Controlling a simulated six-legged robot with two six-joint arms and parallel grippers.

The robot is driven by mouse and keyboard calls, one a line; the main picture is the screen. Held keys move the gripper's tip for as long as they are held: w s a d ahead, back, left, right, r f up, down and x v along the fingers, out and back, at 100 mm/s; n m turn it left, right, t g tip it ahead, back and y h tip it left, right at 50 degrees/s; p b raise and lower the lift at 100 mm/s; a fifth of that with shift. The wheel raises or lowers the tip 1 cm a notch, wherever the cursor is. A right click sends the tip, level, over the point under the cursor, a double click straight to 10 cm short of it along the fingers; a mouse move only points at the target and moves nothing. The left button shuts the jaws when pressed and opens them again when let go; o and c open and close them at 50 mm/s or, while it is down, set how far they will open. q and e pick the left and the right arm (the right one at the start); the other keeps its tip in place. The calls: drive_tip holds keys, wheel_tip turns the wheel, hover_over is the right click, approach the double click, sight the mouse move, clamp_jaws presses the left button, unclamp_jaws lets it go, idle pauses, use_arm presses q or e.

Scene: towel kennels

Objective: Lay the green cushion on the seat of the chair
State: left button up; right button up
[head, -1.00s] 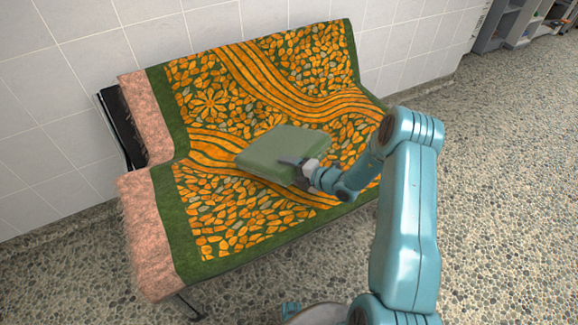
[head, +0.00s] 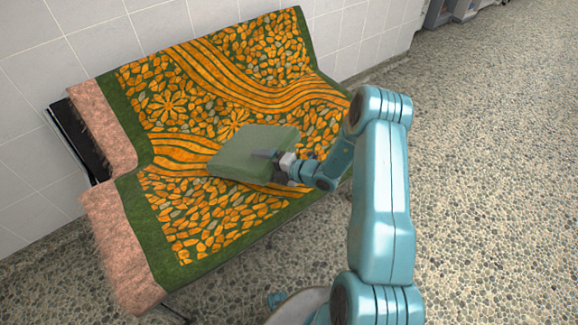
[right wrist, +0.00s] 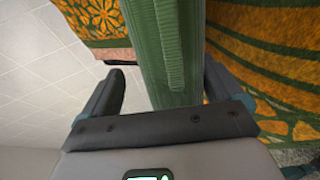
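The green cushion (head: 243,150) shows in the head view in front of the wide chair (head: 95,225), over its draped seat; I cannot tell whether it touches the seat. In the right wrist view, the cushion (right wrist: 165,50) stands between the two fingers, close against the right one, with a narrow gap seen beside the left one. My left gripper is not in view.
An orange and green patterned throw (head: 200,215) and a pink cover (head: 120,245) drape the chair. A white tiled wall (head: 40,60) rises behind it. The pebbled floor (head: 480,180) is open at the right. Grey shelving (head: 450,10) stands at the far top right.

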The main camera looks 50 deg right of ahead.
drive_tip(key=p+v, duration=0.2)
drive_tip(key=v, duration=1.1)
drive_tip(key=w+a+r+n+g+y, duration=0.1)
drive_tip(key=w+a+n+y, duration=0.15)
drive_tip(key=a, duration=0.45)
drive_tip(key=w+a+r+n+y, duration=0.1)
drive_tip(key=w+a+y, duration=0.25)
drive_tip(key=a, duration=0.25)
drive_tip(key=s+a+n+g+y, duration=0.35)
drive_tip(key=a+n+g, duration=0.3)
drive_tip(key=a, duration=0.75)
drive_tip(key=s+a+f+n+g, duration=0.4)
drive_tip(key=s+a+n+g, duration=0.45)
drive_tip(key=s+n, duration=0.2)
drive_tip(key=s+d+f+n+h, duration=0.1)
drive_tip(key=s+f+n+h, duration=0.25)
drive_tip(key=n, duration=0.75)
drive_tip(key=s+d+f+n+h, duration=0.2)
drive_tip(key=f+n+h, duration=0.25)
drive_tip(key=n, duration=0.65)
drive_tip(key=w+n+t, duration=0.3)
drive_tip(key=w+n, duration=0.2)
drive_tip(key=n, duration=0.3)
wheel_tip(320, 180, up, 17)
drive_tip(key=p, duration=1.7)
drive_tip(key=shift+h+p, duration=0.35)
drive_tip(key=shift+p, duration=0.05)
